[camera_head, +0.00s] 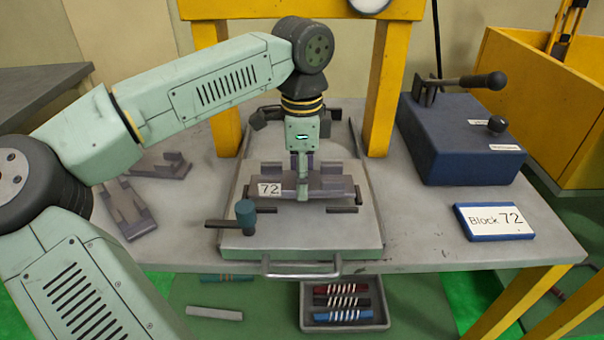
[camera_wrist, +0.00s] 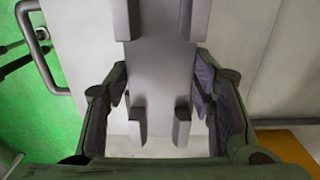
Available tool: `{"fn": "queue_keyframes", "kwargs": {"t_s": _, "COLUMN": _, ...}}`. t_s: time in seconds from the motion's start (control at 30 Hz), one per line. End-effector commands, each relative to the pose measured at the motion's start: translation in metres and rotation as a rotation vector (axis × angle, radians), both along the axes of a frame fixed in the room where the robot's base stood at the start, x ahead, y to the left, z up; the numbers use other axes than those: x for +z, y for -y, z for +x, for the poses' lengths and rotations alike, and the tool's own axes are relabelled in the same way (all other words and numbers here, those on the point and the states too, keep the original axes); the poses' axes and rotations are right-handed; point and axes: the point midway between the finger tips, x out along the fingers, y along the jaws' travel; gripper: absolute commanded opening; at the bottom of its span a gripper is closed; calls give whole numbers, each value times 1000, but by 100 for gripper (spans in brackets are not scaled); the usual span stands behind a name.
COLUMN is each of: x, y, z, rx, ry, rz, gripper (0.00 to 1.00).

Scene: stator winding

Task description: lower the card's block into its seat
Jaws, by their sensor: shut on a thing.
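The card (camera_head: 494,221) reads "Block 72" and lies on the right of the table. The grey block marked 72 (camera_head: 330,187) has upright prongs and is held level over the grey base plate (camera_head: 350,235) at mid-table. My gripper (camera_head: 302,184) points down and is shut on the block's middle. In the wrist view the block (camera_wrist: 161,75) lies between the two fingers of my gripper (camera_wrist: 160,98). The block hides the seat under it, and I cannot tell whether its underside touches the plate.
A teal-knobbed clamp handle (camera_head: 245,214) stands at the plate's front left. Two other grey blocks lie at left, one nearer (camera_head: 127,212) and one farther (camera_head: 160,168). A blue lever machine (camera_head: 455,140) stands at right. A tray (camera_head: 345,327) of coils sits below. Yellow posts rise behind.

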Motion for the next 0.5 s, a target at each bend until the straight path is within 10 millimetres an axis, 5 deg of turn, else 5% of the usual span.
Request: {"fn": "queue_keyframes", "kwargs": {"t_s": 0.5, "x": -17, "y": 0, "z": 0, "rx": 0, "ry": 2, "rz": 0, "gripper": 0}}
